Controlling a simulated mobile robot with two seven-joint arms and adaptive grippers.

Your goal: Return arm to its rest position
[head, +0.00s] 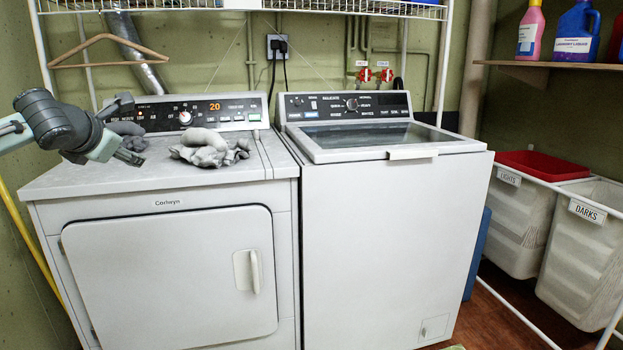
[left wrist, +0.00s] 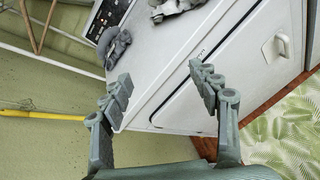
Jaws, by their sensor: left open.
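My left gripper (head: 127,130) comes in from the left in the head view, above the left part of the dryer's top. In the left wrist view its two fingers (left wrist: 163,95) are spread apart with nothing between them. The dryer (head: 160,180) stands at the left with its front door closed. A grey crumpled cloth (head: 208,150) lies on the dryer top, right of the gripper. Another dark grey cloth (left wrist: 116,47) lies near the dryer's edge in the left wrist view; the gripper partly hides it in the head view. My right gripper is not in view.
A washer (head: 390,220) with its lid closed stands right of the dryer. Lights and darks hampers (head: 580,250) stand at the right. A wooden hanger (head: 108,50) hangs from the wire shelf frame above the arm. A yellow pole (head: 30,240) leans at the left wall.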

